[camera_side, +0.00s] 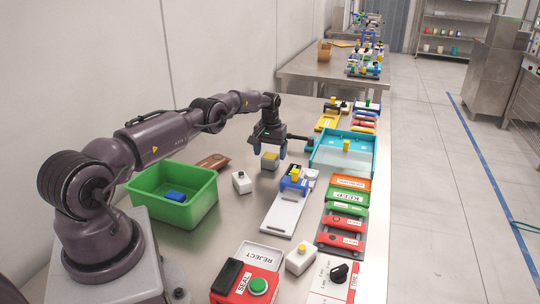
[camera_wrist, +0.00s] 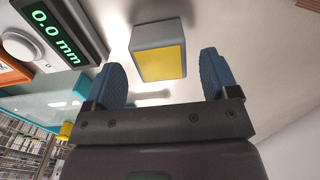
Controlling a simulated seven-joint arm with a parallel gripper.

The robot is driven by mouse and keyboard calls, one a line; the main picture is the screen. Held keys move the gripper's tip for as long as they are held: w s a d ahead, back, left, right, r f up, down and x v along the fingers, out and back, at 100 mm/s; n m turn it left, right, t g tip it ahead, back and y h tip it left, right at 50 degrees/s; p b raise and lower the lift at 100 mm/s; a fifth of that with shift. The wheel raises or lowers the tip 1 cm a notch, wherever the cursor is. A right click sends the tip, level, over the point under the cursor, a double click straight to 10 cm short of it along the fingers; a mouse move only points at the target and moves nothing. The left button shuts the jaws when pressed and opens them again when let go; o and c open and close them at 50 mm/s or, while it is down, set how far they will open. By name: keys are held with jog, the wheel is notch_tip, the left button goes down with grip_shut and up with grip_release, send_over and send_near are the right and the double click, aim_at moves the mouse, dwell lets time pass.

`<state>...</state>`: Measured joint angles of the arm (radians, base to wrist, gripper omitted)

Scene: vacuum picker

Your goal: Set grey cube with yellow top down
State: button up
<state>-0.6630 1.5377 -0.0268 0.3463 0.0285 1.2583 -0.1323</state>
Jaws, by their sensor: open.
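The grey cube with yellow top (camera_side: 269,160) stands on the steel table under my gripper (camera_side: 268,153) in the side view. In the wrist view the grey cube (camera_wrist: 158,50) shows its yellow face, just beyond and between the two blue fingertips. My gripper (camera_wrist: 160,78) is open, with a gap on each side of the cube; neither finger appears to touch it. In the side view the fingers stand to either side of the cube.
A green bin (camera_side: 175,197) with a blue block is at the left. A white block (camera_side: 242,182) stands near the cube. A teal tray (camera_side: 342,153) lies to the right. A digital gauge (camera_wrist: 60,35) shows in the wrist view. Bare table surrounds the cube.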

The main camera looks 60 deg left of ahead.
aim_at(270, 156)
notch_tip(270, 156, up, 10)
jog(key=w+d+r+m+t, duration=0.1)
jog(key=d+r, duration=0.4)
jog(key=r, duration=0.3)
jog(key=d+r+m, duration=0.1)
jog(key=d+r, duration=0.5)
jog(key=r, duration=0.1)
jog(key=s+d+r+m+t+y, duration=0.1)
jog(key=s+d+r, duration=0.1)
jog(key=d+r, duration=0.25)
jog(key=s+d+r+m+t, duration=0.1)
jog(key=s+d+r, duration=0.25)
jog(key=d, duration=0.25)
jog(key=s+d+r+m+t, duration=0.15)
jog(key=s+d+r, duration=0.25)
jog(key=s+d, duration=0.45)
jog(key=s+d+f+m, duration=0.1)
jog(key=s+d+f, duration=0.1)
jog(key=s, duration=0.5)
jog(key=s+d+f+m+t+h, duration=0.1)
jog(key=s+d+f+m, duration=0.1)
jog(key=s, duration=0.5)
jog(key=shift+s+d+f, duration=0.2)
jog(key=shift+d+f, duration=0.55)
jog(key=shift+d, duration=0.45)
jog(key=shift+m, duration=0.25)
